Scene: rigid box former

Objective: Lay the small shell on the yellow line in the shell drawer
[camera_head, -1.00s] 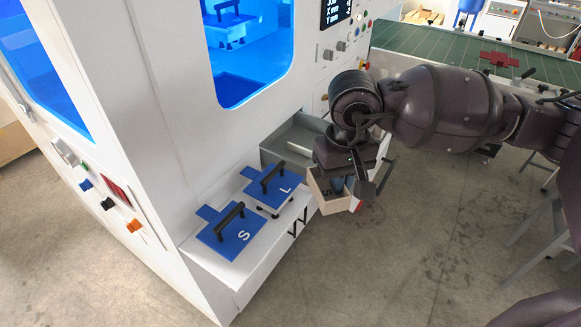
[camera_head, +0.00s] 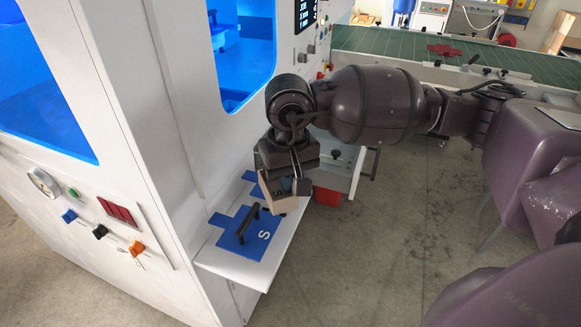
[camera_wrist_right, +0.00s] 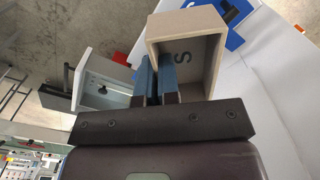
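The small shell (camera_head: 274,190) is an open tan box with a dark S inside. In the right wrist view the shell (camera_wrist_right: 206,45) hangs at my right gripper (camera_wrist_right: 158,78), whose two blue-padded fingers are closed on one of its walls. In the head view my right gripper (camera_head: 294,186) holds the shell in front of the machine, near the S plate. An open pale drawer (camera_head: 347,165) is partly hidden behind my right arm; it also shows in the wrist view (camera_wrist_right: 112,82). I see no yellow line. My left gripper is not in view.
A white shelf (camera_head: 272,262) carries a blue plate marked S (camera_head: 235,235) with a black handle; a second blue plate (camera_head: 250,177) is mostly hidden. A red bin (camera_head: 327,196) is beside the drawer. Buttons and knobs (camera_head: 100,230) line the machine's side. The floor at right is open.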

